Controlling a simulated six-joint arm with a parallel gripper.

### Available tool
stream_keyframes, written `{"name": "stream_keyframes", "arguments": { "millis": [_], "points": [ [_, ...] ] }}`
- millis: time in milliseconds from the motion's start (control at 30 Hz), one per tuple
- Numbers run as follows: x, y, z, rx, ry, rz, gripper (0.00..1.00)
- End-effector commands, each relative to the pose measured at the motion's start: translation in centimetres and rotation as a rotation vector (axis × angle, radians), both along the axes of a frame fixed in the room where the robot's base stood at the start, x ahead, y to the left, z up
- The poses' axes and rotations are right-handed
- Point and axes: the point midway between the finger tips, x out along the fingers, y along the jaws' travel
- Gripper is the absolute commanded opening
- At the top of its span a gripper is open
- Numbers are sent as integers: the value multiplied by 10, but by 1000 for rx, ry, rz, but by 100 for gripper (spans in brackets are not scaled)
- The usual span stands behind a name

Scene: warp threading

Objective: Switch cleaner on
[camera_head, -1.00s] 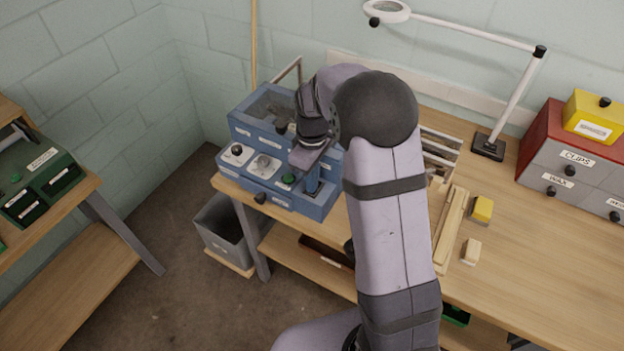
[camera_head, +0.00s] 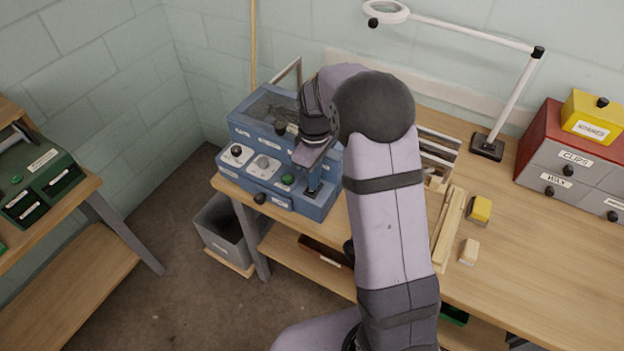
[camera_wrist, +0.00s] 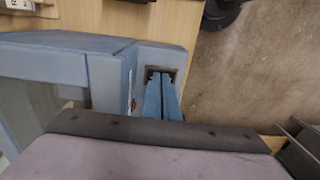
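The blue cleaner (camera_head: 262,130) stands on the left end of the workbench, with knobs and a green button (camera_head: 288,180) on its front panel. My gripper (camera_head: 312,188) points down at the right end of this panel, just right of the green button. In the wrist view, my gripper's two blue fingers (camera_wrist: 161,78) lie side by side, shut with no object visible between them. Their tips are at a dark recessed switch (camera_wrist: 160,71) on the blue housing. The switch's position and any contact cannot be told, as the fingers cover it.
My arm hides part of the bench behind the cleaner. Wooden strips (camera_head: 447,225), a yellow block (camera_head: 481,209) and a pale block (camera_head: 469,251) lie to the right. A grey bin (camera_head: 220,230) stands below the bench's left end. A lamp (camera_head: 515,95) stands at the back.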

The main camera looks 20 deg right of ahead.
Motion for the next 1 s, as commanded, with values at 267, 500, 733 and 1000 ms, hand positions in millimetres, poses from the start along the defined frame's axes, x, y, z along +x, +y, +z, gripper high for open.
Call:
{"name": "stream_keyframes", "arguments": {
  "millis": [267, 500, 733, 1000],
  "points": [
    [1, 0, 1, 0, -1, 0, 0],
    [1, 0, 7, 1, -2, 0, 0],
    [1, 0, 31, -1, -2, 0, 0],
    [3, -1, 71, -1, -8, 0, 0]
  ]
}}
